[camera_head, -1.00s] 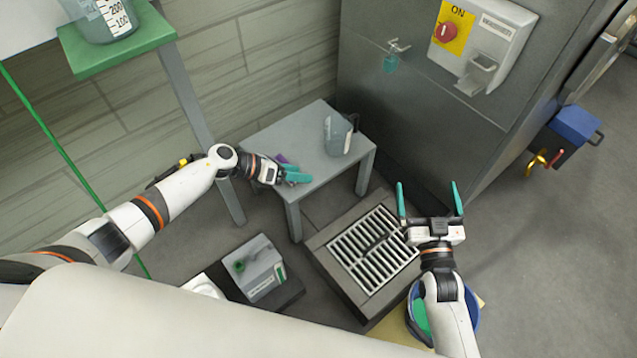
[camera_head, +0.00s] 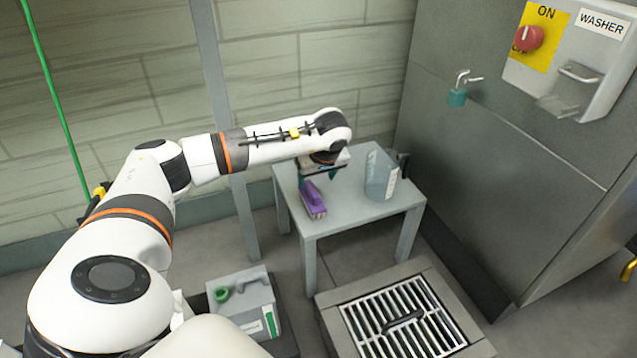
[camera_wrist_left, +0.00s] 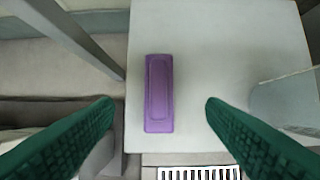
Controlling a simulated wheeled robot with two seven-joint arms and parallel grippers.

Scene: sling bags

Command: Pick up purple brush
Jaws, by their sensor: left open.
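The purple brush (camera_head: 313,200) lies on the small grey table (camera_head: 345,212), near its left edge. In the left wrist view the purple brush (camera_wrist_left: 159,93) lies lengthwise between the two teal fingers, ahead of their tips. My left gripper (camera_head: 317,178) is above the table, just behind the brush in the head view, pointing down. In the left wrist view the left gripper (camera_wrist_left: 158,103) is wide open with nothing between its fingers. It looks apart from the brush. My right gripper is out of view.
A clear pitcher (camera_head: 381,174) stands on the table to the right of the brush. A floor drain grate (camera_head: 403,320) lies in front of the table. The washer cabinet (camera_head: 480,160) stands to the right.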

